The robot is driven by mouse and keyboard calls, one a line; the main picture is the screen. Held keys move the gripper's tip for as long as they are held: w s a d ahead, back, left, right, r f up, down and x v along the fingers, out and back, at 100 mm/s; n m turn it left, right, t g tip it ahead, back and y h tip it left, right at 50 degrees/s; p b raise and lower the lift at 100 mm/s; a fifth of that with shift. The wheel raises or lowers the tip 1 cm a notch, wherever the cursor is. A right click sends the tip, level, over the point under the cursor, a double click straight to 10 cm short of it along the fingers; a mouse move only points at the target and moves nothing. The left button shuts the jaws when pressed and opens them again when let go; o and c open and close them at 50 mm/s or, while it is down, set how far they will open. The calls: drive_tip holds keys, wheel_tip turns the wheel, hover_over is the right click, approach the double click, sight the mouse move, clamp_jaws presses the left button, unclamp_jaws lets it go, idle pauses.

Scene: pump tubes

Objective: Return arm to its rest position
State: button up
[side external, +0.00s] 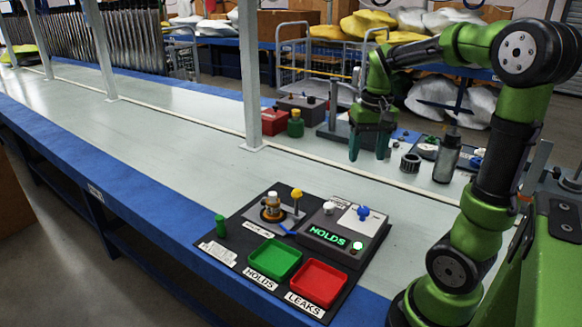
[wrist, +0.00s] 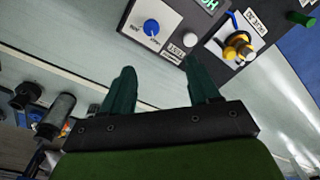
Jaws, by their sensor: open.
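My green arm stands at the right of the side external view. My gripper (side external: 370,145) hangs in the air over the back part of the bench, fingers pointing down, open and empty. In the wrist view my gripper (wrist: 160,85) shows its two dark green fingers apart with only bare bench between them. The test board lies in front of it, with a tester (side external: 340,232) whose display reads HOLDS in green. A fixture (side external: 272,207) with an amber and white part stands on the board, and it also shows in the wrist view (wrist: 236,48).
A green tray (side external: 275,259) and a red tray (side external: 318,284) on the board look empty. A green cylinder (side external: 221,224) stands at the board's left. A dark bottle (side external: 447,158), a knurled black ring (side external: 410,163) and a red box (side external: 274,122) stand near my gripper. A white post (side external: 250,75) rises behind.

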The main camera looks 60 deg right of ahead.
drive_tip(key=s+a+r+n+t+y, duration=0.1)
drive_tip(key=a+n+t, duration=0.4)
drive_tip(key=a, duration=1.7)
drive_tip(key=shift+s+a+r+t+y, duration=0.15)
drive_tip(key=shift+a+r+t+y, duration=0.25)
drive_tip(key=shift+t+y, duration=0.3)
